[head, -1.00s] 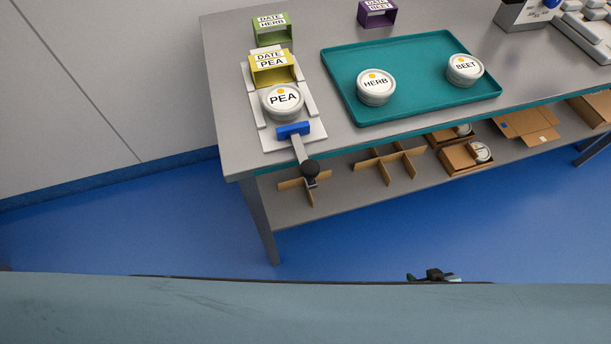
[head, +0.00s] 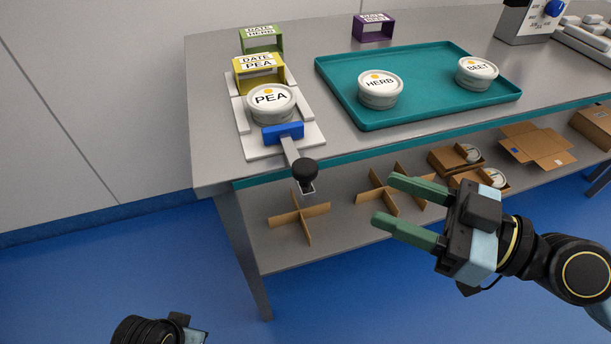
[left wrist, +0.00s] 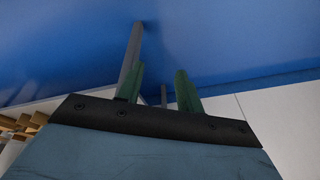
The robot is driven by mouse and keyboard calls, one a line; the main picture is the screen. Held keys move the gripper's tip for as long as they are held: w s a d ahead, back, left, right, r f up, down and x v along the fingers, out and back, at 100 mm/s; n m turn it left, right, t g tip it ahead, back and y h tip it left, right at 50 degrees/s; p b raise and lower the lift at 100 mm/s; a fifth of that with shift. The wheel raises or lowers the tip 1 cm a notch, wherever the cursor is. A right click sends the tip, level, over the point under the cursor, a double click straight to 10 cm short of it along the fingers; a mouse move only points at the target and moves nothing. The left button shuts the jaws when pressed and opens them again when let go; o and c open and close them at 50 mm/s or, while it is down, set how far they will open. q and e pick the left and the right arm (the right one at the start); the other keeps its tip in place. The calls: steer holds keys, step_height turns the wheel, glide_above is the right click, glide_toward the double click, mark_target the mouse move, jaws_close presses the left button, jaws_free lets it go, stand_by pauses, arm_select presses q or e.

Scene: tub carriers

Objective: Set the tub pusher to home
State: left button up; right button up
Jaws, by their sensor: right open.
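The tub pusher is a blue block (head: 284,132) on a grey rod with a black knob (head: 305,170) that overhangs the table's front edge. Its block sits at the front of a white carrier (head: 312,134), close against the PEA tub (head: 271,104); I cannot tell if they touch. The PEA tub lies flat in front of the yellow DATE PEA frame (head: 259,76). My right gripper (head: 383,200) is open and empty, its green fingers pointing left, to the right of the knob and apart from it. My left gripper (left wrist: 159,75) shows open and empty in the left wrist view.
A teal tray (head: 430,112) holds the HERB tub (head: 380,90) and BEET tub (head: 477,74). Green (head: 261,39) and purple (head: 373,28) frames stand behind. Cardboard dividers (head: 298,220) and boxes lie on the lower shelf. Floor before the table is clear.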

mark_target(316, 172)
steer(key=p+x, duration=0.1)
steer(key=x, duration=0.2)
steer(key=p+x, duration=0.1)
steer(key=x, duration=0.3)
steer(key=shift+w+a+r, duration=0.15)
steer(key=shift+a+r, duration=0.05)
steer(key=shift+a, duration=0.1)
steer(key=x, duration=0.4)
steer(key=shift+a+f+p, duration=0.1)
steer(key=shift+f+p, duration=0.05)
steer(key=shift+p, duration=0.25)
arm_select(q)
steer(key=s+a+f, duration=0.1)
steer(key=a+f, duration=0.2)
steer(key=f, duration=0.3)
steer(key=shift+s+f, duration=0.15)
steer(key=shift+s, duration=0.05)
arm_select(e)
steer(key=shift+x, duration=0.75)
arm_select(q)
steer(key=shift+a, duration=0.1)
